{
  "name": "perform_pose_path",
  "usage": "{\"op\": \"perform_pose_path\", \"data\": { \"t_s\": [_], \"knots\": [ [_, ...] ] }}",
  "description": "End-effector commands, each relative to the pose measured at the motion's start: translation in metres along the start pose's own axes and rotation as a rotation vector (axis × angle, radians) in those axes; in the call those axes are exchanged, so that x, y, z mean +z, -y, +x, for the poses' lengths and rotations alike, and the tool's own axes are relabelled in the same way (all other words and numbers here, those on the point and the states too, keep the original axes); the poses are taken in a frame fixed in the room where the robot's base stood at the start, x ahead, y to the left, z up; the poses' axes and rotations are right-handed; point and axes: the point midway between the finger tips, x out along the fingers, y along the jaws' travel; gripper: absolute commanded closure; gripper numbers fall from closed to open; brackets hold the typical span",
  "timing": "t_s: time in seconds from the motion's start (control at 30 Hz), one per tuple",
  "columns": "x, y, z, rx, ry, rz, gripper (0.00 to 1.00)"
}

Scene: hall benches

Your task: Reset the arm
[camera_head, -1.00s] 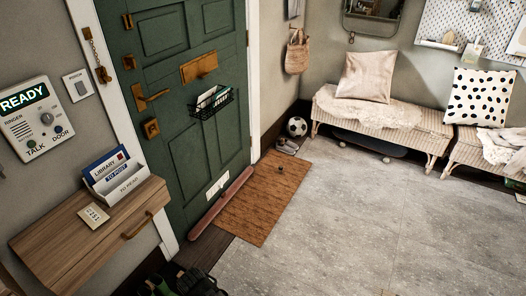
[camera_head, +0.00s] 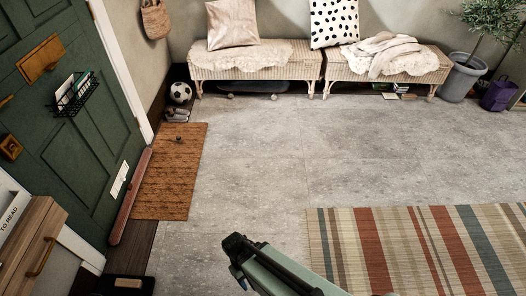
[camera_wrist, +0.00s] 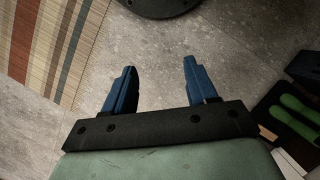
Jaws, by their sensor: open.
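My gripper shows in the wrist view (camera_wrist: 160,85), with two blue fingers spread apart on a dark bar. Nothing is between the fingers; only grey floor shows there. In the head view my green arm enters at the bottom middle, above the grey floor (camera_head: 290,190). The gripper's fingers there are mostly hidden by the arm, with only a bit of blue at its left side.
A striped rug (camera_head: 400,245) lies at right. A brown doormat (camera_head: 170,170) lies by the green door (camera_head: 75,150). Wicker benches (camera_head: 260,68) line the far wall, with a football (camera_head: 180,93) beside them. A drawer unit (camera_head: 30,245) stands at left. The middle floor is clear.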

Motion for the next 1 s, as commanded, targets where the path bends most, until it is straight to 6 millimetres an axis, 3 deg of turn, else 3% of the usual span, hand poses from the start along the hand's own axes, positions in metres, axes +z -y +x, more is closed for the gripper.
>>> {"op": "perform_pose_path", "data": {
  "t_s": [0.1, 0.4, 1.0],
  "knots": [
    [0.018, -0.024, 0.017, -0.027, 0.037, 0.070, 0.43],
    [0.063, -0.067, 0.055, -0.101, 0.119, 0.231, 0.43],
    [0.142, -0.114, 0.112, -0.273, 0.231, 0.538, 0.43]
  ]
}}
